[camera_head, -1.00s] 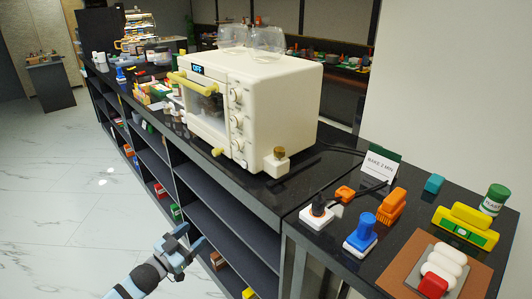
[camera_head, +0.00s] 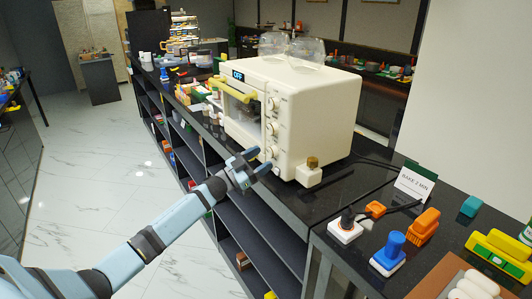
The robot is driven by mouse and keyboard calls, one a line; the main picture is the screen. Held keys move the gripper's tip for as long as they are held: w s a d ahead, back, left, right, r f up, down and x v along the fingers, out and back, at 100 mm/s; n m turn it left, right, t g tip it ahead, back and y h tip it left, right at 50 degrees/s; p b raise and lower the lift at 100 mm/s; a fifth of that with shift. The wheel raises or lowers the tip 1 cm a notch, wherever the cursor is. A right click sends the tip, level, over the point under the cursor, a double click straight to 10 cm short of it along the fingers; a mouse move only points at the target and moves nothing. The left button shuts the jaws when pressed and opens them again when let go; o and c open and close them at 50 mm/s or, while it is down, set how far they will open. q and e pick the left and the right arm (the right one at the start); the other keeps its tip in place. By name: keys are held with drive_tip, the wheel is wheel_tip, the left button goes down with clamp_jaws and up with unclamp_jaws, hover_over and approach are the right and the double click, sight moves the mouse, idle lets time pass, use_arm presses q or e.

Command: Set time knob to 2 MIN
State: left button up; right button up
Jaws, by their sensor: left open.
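A cream toaster oven (camera_head: 317,115) stands on the dark counter. Its display (camera_head: 238,76) reads OFF. A column of round knobs (camera_head: 272,129) runs down the front panel to the right of the door. Their labels are too small to read, so I cannot tell which one is the time knob or where it points. My left gripper (camera_head: 261,160) is open and empty, with its fingertips at the lower part of the knob column and partly covering it. I cannot tell whether they touch the panel. My right gripper is not in view.
A yellow door handle (camera_head: 236,90) sticks out from the oven front. A small block with a brass top (camera_head: 311,172) stands by the oven's near corner. A card (camera_head: 414,184) reads BAKE 2 MIN. A blue-topped stamp-like item (camera_head: 390,252) and an orange item (camera_head: 424,226) stand at right.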

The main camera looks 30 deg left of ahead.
use_arm(q)
drive_tip(key=shift+x, duration=1.1)
drive_tip(key=c, duration=0.9)
